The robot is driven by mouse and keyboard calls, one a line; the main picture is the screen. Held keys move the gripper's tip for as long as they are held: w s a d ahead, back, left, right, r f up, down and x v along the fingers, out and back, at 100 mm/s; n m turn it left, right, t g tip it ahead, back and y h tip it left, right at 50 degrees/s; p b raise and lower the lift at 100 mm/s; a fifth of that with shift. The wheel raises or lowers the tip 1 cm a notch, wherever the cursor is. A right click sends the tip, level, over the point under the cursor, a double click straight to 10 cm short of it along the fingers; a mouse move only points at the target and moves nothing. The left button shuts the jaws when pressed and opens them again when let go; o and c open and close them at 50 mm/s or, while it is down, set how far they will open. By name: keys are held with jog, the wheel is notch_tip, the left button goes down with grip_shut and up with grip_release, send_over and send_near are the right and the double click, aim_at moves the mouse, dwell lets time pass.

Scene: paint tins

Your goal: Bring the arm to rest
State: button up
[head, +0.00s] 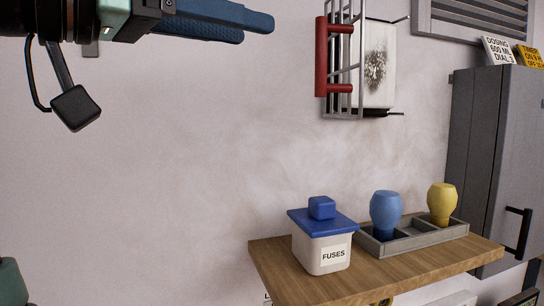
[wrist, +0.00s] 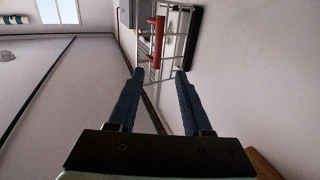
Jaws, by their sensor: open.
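My gripper (head: 258,22) shows at the top left of the head view, raised high in front of the wall with its blue fingers pointing right. In the wrist view my gripper (wrist: 160,72) has its two blue fingers spread apart, with nothing between them. It is open and empty and touches nothing that I can see. The wire rack with a red handle (head: 335,60) is on the wall to the right of the fingers in the head view. It also shows beyond the fingertips in the wrist view (wrist: 157,42).
A wooden shelf (head: 283,282) below holds a white FUSES box (head: 318,257) with a blue lid. Beside it a grey tray (head: 447,232) holds a blue bulb-shaped object (head: 386,210) and a yellow one (head: 441,200). A grey cabinet (head: 513,150) stands right. The wall space below my gripper is clear.

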jog(key=w+d+f+n+t+y+b, duration=0.35)
jog(key=w+f+n+t+y, duration=0.25)
jog(key=f+t, duration=0.3)
jog(key=s+d+f+n+t+y+b, duration=0.1)
jog(key=s+f+t+y, duration=0.1)
jog(key=s, duration=0.5)
jog(key=s+d+f+n+t+y+b, duration=0.1)
jog(key=s+f+n+t+y, duration=0.1)
jog(key=s+y, duration=0.3)
jog(key=s+t, duration=0.1)
jog(key=s, duration=0.2)
jog(key=shift+d+f+t+b, duration=0.2)
jog(key=shift+d+t+b, duration=0.1)
jog(key=shift+t+b, duration=0.1)
jog(key=shift+w+f, duration=0.1)
